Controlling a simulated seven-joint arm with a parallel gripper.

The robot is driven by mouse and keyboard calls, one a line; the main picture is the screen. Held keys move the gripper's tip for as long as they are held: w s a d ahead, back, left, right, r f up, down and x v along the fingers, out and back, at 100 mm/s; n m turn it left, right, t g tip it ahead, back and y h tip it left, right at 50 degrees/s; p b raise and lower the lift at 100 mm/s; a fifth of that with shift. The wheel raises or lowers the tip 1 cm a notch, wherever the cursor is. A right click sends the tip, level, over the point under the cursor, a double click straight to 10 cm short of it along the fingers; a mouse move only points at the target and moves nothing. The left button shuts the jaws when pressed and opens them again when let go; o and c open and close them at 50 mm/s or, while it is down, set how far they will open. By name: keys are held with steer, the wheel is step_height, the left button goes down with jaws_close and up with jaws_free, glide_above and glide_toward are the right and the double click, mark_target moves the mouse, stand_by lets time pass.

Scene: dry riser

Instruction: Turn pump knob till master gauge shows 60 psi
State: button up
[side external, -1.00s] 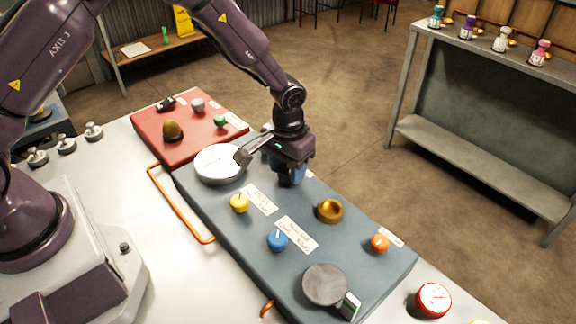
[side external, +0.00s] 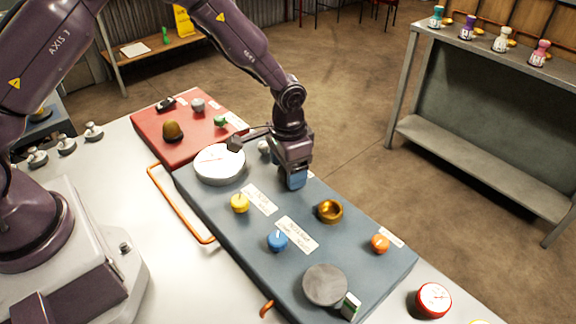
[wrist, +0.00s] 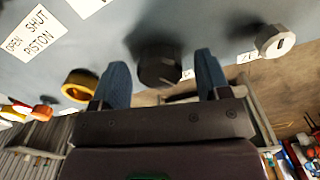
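The round white-faced gauge (side external: 219,165) stands at the far left end of the blue-grey panel (side external: 255,225). I cannot read its value, and no label shows which gauge is the master. My gripper (side external: 294,180) points down over the panel, right of the gauge. In the wrist view its two blue fingers are apart, with a blurred dark knob (wrist: 156,66) between them. Gaps show on both sides of the knob. I cannot tell whether this is the pump knob. My gripper hides it in the side view.
A white knob (side external: 264,147) stands near the gauge. A yellow knob (side external: 240,203), a blue knob (side external: 277,240), a brass ring (side external: 330,210), an orange knob (side external: 380,243) and a grey disc (side external: 325,285) are on the panel. A red panel (side external: 185,130) adjoins it. A red gauge (side external: 433,299) lies to the right.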

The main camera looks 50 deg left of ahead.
step_height(320, 180, up, 13)
stand_by(0.6)
steer(key=s+a+r+n+t, duration=0.1)
steer(key=s+a+r+t, duration=0.1)
steer(key=s+r, duration=0.6)
steer(key=s+a+r+n+t, duration=0.2)
steer(key=s+a+r, duration=0.3)
steer(key=s, duration=1)
step_height(320, 180, up, 3)
steer(key=shift+s+f+t, duration=0.15)
steer(key=shift+s+t, duration=0.05)
steer(key=shift+t, duration=0.6)
